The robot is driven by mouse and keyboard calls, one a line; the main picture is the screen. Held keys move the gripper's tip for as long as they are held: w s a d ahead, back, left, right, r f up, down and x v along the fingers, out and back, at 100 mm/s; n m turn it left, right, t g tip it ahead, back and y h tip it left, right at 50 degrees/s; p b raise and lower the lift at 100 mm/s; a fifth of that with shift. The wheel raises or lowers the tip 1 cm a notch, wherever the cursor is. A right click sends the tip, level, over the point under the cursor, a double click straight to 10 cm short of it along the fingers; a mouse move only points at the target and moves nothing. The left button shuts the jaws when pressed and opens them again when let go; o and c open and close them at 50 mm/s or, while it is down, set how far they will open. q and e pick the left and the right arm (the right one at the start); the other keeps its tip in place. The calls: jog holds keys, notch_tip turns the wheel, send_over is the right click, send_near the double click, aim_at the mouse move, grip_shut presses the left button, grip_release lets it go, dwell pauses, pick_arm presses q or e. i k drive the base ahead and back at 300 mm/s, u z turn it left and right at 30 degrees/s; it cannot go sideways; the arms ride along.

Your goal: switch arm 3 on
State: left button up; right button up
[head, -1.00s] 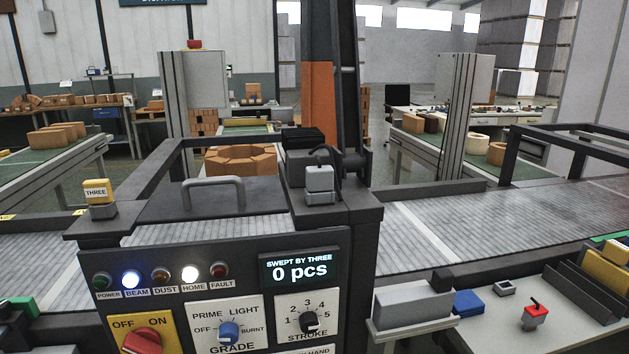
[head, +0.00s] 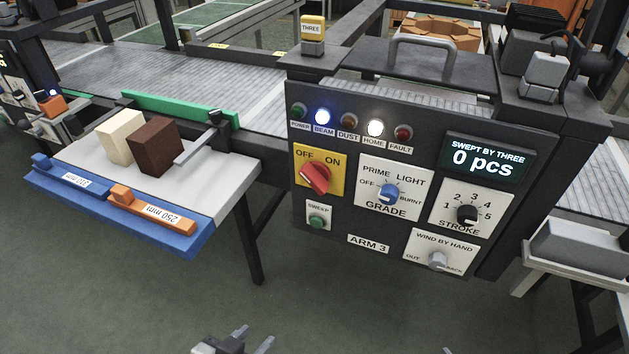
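The arm 3 panel (head: 345,222) stands dark and upright at the centre right of the head view. Its red rotary switch (head: 314,178) sits on a yellow plate (head: 331,192) marked OFF and ON, with the knob slanting up-left towards OFF. The green POWER lamp (head: 299,110) looks dark; the BEAM lamp (head: 323,116) glows blue and the HOME lamp (head: 375,128) white. My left gripper (head: 253,337) is at the bottom edge, low in front of the panel, its fingers apart and empty. Only a tiny tip, perhaps of my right gripper (head: 447,350), shows at the bottom edge.
The GRADE knob (head: 388,194), STROKE knob (head: 467,214), green SWEEP button (head: 317,221) and WIND BY HAND knob (head: 437,261) share the panel. The display (head: 487,160) reads 0 pcs. A side table (head: 215,187) with cream and brown blocks stands left. Floor before the panel is clear.

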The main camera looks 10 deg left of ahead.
aim_at(316, 174)
jog(key=u, duration=2.1)
jog(key=k, duration=1.25)
jog(key=z, duration=1.8)
jog(key=i, duration=1)
